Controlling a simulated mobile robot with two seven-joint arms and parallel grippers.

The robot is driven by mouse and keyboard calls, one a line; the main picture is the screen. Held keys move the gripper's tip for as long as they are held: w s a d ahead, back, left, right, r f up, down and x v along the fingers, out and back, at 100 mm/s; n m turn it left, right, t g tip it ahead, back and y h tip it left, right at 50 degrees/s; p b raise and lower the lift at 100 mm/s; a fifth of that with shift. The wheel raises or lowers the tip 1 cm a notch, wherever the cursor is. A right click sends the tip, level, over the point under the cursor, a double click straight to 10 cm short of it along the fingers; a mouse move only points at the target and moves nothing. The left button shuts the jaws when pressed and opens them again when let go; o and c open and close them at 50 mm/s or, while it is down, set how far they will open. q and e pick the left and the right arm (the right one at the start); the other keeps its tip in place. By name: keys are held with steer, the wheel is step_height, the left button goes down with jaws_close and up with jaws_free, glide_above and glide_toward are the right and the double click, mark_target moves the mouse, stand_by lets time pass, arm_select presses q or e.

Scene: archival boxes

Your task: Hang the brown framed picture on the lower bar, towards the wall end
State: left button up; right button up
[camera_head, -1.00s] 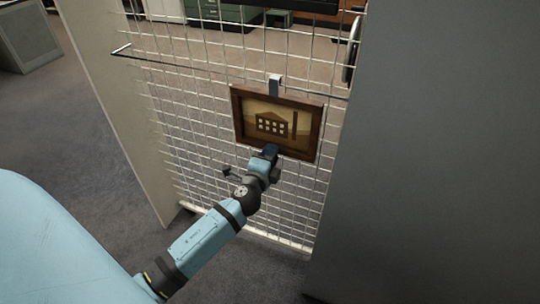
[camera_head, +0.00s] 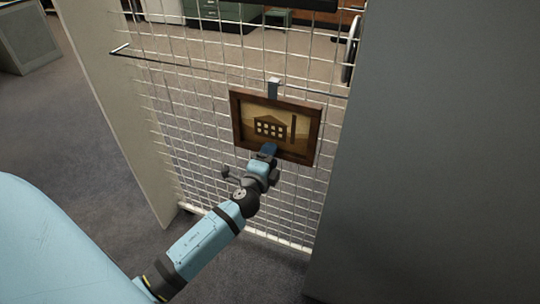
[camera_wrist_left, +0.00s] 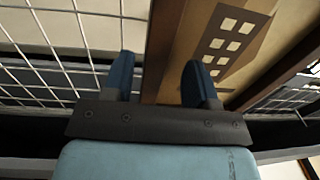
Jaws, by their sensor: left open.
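The brown framed picture (camera_head: 304,128) shows a building and a chimney. It stands upright against the wire grid, with a grey hanger (camera_head: 273,88) at its top. The hanger overlaps the lower bar (camera_head: 180,64), towards its right part; exact contact is too small to tell. My left gripper (camera_head: 268,150) is at the picture's lower edge, open. In the left wrist view its two blue fingers (camera_wrist_left: 160,80) stand apart on either side of the frame's brown edge (camera_wrist_left: 163,45). My right gripper is out of view.
The white wire grid (camera_head: 195,130) fills the space between a pale panel (camera_head: 110,110) on the left and a large grey panel (camera_head: 430,150) on the right. A dark object (camera_head: 352,48) is at the upper right. Carpet (camera_head: 90,160) lies clear at left.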

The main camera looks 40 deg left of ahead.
arm_select(q)
steer(key=r+b+v, duration=0.1)
steer(key=b+v, duration=0.1)
steer(key=v, duration=1.2)
steer(key=s+d+f+n+g+h, duration=0.2)
steer(key=s+d+n+h, duration=0.1)
steer(key=d+n+h, duration=0.4)
steer(key=s+d+f+n+g+h, duration=0.1)
steer(key=s+d+n+g+h, duration=0.25)
steer(key=d, duration=0.65)
steer(key=s+a+r+n+g+y+p, duration=0.1)
steer(key=r+p, duration=0.6)
steer(key=p, duration=0.9)
steer(key=s+a+r+n+y+p, duration=0.1)
steer(key=r+p, duration=0.6)
steer(key=p, duration=0.8)
steer(key=shift+s+a+r+g+y+p, duration=0.2)
steer(key=shift+s+a+g+y+p, duration=0.3)
steer(key=shift+s+a, duration=0.45)
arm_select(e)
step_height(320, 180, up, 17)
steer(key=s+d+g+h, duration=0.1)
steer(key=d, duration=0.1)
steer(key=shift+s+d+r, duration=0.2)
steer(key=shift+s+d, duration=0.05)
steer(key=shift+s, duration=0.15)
